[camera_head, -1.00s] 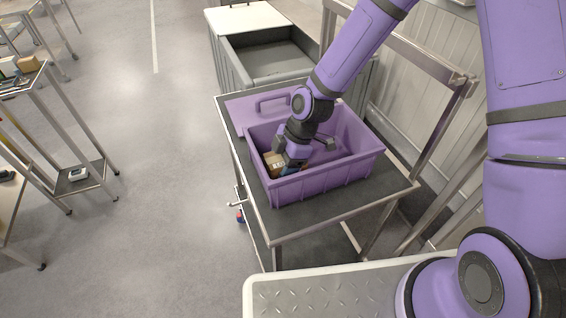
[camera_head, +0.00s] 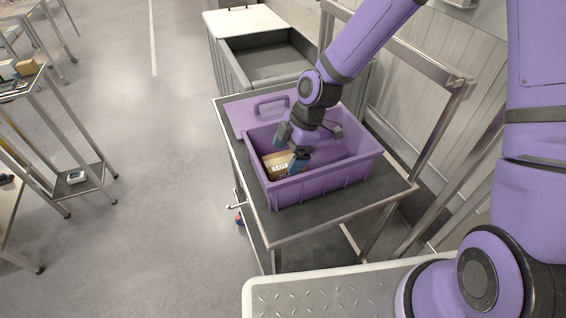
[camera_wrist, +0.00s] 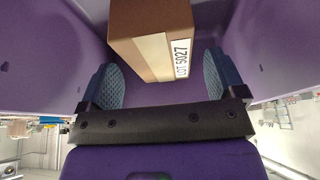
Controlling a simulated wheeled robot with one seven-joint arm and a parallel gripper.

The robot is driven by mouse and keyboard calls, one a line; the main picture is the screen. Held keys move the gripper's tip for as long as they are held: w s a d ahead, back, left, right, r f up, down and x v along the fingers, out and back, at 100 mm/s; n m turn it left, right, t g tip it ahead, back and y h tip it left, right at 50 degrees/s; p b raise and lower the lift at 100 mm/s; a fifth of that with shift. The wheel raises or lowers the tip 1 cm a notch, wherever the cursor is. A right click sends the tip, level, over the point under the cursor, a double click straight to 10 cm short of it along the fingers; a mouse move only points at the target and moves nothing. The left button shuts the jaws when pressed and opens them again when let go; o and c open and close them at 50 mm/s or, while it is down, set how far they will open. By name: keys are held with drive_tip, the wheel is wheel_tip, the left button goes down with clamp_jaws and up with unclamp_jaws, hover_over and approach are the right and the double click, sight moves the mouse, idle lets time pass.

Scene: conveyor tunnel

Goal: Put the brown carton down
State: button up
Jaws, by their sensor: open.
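The brown carton (camera_head: 276,164) lies in the left end of the purple bin (camera_head: 327,180). In the wrist view the carton (camera_wrist: 142,38) shows a white label reading "LOT 5027" and sits on the purple floor of the bin, ahead of the fingers. My gripper (camera_head: 291,151) is over that end of the bin, pointing down. In the wrist view its two blue ridged fingers (camera_wrist: 163,84) are wide apart with nothing between their tips that I can see touching. Part of the carton is hidden behind my gripper in the head view.
The bin stands on a dark-topped metal cart (camera_head: 330,222). A purple lid with a handle (camera_head: 262,107) lies behind the bin. A grey open container (camera_head: 268,61) stands farther back. The floor to the left is clear up to metal shelves (camera_head: 72,148).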

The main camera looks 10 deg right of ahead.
drive_tip(key=v, duration=0.7)
drive_tip(key=shift+d+r, duration=0.1)
drive_tip(key=shift+r, duration=0.1)
drive_tip(key=shift+d+r, duration=0.15)
drive_tip(key=shift+d, duration=0.1)
drive_tip(key=s+d+r+m+t+h, duration=0.25)
drive_tip(key=s+d+r+m, duration=0.25)
drive_tip(key=d+r+m, duration=0.4)
drive_tip(key=s+d+r+m+t+h, duration=0.25)
drive_tip(key=s+d+r+m, duration=0.4)
drive_tip(key=r, duration=0.45)
drive_tip(key=s+d+r+m+t, duration=0.1)
drive_tip(key=s+d+r+m, duration=0.4)
drive_tip(key=s, duration=0.3)
drive_tip(key=shift+m+y, duration=0.3)
drive_tip(key=shift+m, duration=0.05)
